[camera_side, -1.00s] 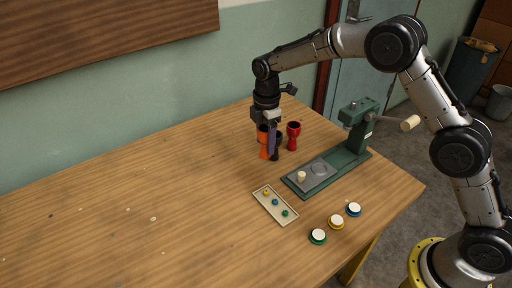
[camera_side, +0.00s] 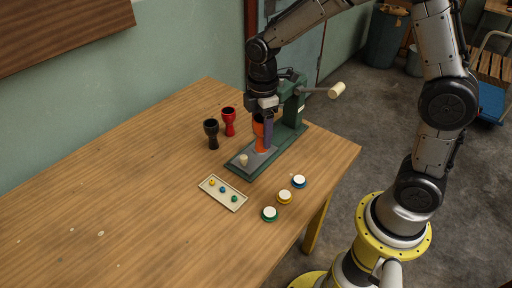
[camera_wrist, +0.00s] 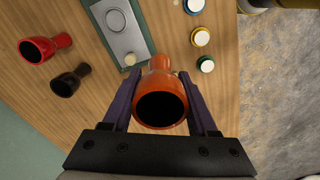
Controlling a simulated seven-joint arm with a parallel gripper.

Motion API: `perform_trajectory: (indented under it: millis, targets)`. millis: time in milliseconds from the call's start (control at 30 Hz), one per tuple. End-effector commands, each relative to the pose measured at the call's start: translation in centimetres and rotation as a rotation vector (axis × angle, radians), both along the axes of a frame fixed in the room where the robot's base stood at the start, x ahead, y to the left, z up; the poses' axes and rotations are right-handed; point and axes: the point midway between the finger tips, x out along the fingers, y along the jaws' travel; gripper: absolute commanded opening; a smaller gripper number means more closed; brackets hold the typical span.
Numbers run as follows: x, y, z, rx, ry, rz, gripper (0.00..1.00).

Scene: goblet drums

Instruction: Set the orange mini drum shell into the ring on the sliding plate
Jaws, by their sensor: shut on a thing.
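The orange mini drum shell (camera_side: 259,138) is held upright between the fingers of my gripper (camera_side: 264,143). In the wrist view the shell (camera_wrist: 161,88) shows its dark open mouth, with a finger of my gripper (camera_wrist: 159,75) on each side. The grey sliding plate (camera_side: 254,163) lies on a green base with a cream knob (camera_side: 243,160) at its near end. The ring (camera_wrist: 116,20) shows clear and empty on the plate in the wrist view; in the side view the shell and fingers hide it. The shell appears off to one side of the ring, its height hard to judge.
A black goblet shell (camera_side: 211,133) and a red one (camera_side: 229,121) stand left of the plate. The green press (camera_side: 293,100) with its lever stands behind. A tray (camera_side: 222,192) of small coloured pieces and white-topped discs (camera_side: 284,197) lie in front.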

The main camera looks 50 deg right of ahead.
Motion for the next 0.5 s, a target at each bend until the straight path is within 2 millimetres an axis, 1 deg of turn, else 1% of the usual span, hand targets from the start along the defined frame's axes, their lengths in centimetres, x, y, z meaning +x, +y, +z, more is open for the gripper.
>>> perform_trajectory:
  millis: [33,100,200,300,400,500]
  targets:
    - [-1.4,-1.2,0.4,0.001,-0.004,-0.053,0.00]
    - [-3.2,-2.5,0.8,0.000,-0.002,-0.117,0.00]
    - [-5.2,-4.0,1.2,0.000,-0.002,-0.189,0.00]
    - [-6.6,-5.1,1.7,0.001,-0.003,-0.232,0.00]
    - [-7.1,-6.0,2.2,0.000,-0.001,-0.262,0.00]
    - [-6.5,-6.5,2.3,0.001,0.002,-0.275,0.00]
